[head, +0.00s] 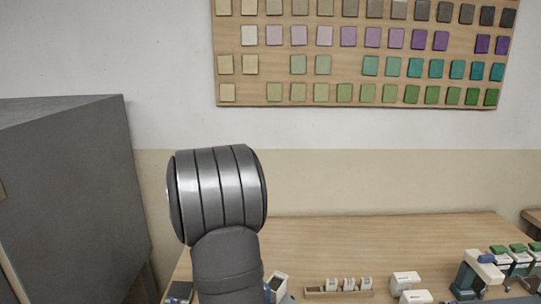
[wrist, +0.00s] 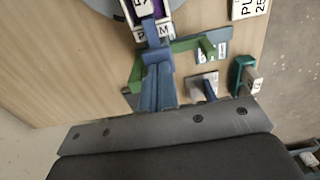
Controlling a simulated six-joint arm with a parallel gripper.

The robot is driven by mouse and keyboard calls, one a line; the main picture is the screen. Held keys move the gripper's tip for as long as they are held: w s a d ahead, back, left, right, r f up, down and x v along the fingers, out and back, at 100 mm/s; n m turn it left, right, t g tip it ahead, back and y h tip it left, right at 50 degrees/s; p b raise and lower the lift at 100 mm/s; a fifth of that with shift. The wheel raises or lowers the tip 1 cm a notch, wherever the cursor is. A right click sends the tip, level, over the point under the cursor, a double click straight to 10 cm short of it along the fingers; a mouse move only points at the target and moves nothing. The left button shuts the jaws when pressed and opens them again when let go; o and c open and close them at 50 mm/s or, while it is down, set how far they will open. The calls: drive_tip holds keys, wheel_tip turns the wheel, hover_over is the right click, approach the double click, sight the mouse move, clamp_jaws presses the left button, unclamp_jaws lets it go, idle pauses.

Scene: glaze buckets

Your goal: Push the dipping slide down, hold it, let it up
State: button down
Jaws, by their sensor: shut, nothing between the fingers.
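In the wrist view my gripper (wrist: 151,62) shows as blue-grey fingers shut together, with nothing between them. The fingertips overlap the near end of a purple piece in a white-labelled holder (wrist: 152,33); I cannot tell whether they touch it. A green bracket (wrist: 184,46) with an upright peg stands on a grey-blue plate beside the fingers. I cannot tell for sure which part is the dipping slide, as the fingers hide part of this group. In the head view my arm hides the gripper and most of the area around it.
A wooden table (head: 370,240) spreads below a board of glaze tiles (head: 360,100). A teal and white device (head: 470,278) stands at the right. Small white boxes (head: 405,282) and a wooden rack (head: 320,291) stand along the near side. A grey cabinet (head: 65,190) is at left.

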wheel_tip(320, 180, up, 11)
drive_tip(key=shift+f, duration=0.2)
idle(1.4)
idle(1.2)
